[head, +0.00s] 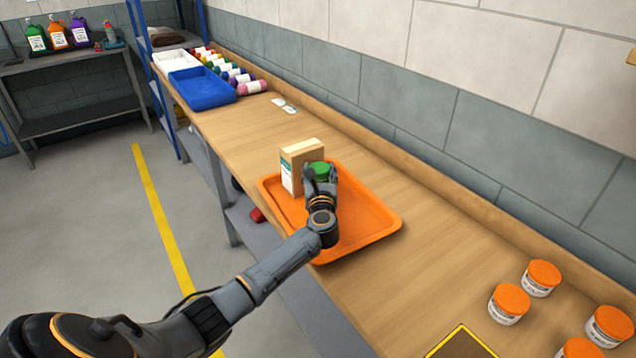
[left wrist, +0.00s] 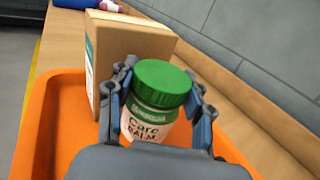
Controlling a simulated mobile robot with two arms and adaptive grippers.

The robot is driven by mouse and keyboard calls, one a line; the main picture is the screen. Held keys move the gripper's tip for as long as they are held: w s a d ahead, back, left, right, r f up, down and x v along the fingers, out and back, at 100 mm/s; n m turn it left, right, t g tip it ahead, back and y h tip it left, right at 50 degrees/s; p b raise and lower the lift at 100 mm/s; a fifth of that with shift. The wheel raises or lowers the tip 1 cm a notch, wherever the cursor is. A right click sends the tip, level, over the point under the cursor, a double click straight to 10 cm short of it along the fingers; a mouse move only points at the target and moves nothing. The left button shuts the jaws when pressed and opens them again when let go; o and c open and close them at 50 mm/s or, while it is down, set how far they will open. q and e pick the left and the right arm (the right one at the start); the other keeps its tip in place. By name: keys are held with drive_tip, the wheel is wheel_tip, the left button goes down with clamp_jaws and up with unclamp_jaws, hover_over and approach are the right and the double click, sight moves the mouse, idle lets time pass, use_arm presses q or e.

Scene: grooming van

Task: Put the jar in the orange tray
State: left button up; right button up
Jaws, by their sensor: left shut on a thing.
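The jar has a green lid and a white label; its lid (head: 320,171) shows in the head view, and the jar (left wrist: 160,98) shows upright in the left wrist view. My left gripper (head: 322,185) is shut on the jar, with a finger on each side of it, also in the left wrist view (left wrist: 160,112). The orange tray (head: 372,222) lies on the wooden bench, and the jar is over its inside. My gripper hides the jar's base in both views, so I cannot tell whether it touches the tray floor. My right gripper is out of view.
A tan box (head: 300,163) stands upright beside the jar at the tray's far end. Several orange-lidded jars (head: 541,277) stand at the bench's near right. A blue tray (head: 203,90), a white tray (head: 176,61) and several rolls are at the far end.

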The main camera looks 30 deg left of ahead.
sight(318, 181)
use_arm(q)
drive_tip(key=shift+w+a+f, duration=0.1)
drive_tip(key=shift+a+f, duration=0.15)
wheel_tip(318, 181, down, 3)
drive_tip(key=shift+w+a+f, duration=0.1)
drive_tip(key=shift+a+f, duration=0.05)
drive_tip(key=shift+f, duration=0.05)
drive_tip(key=shift+f, duration=0.2)
drive_tip(key=o, duration=1.3)
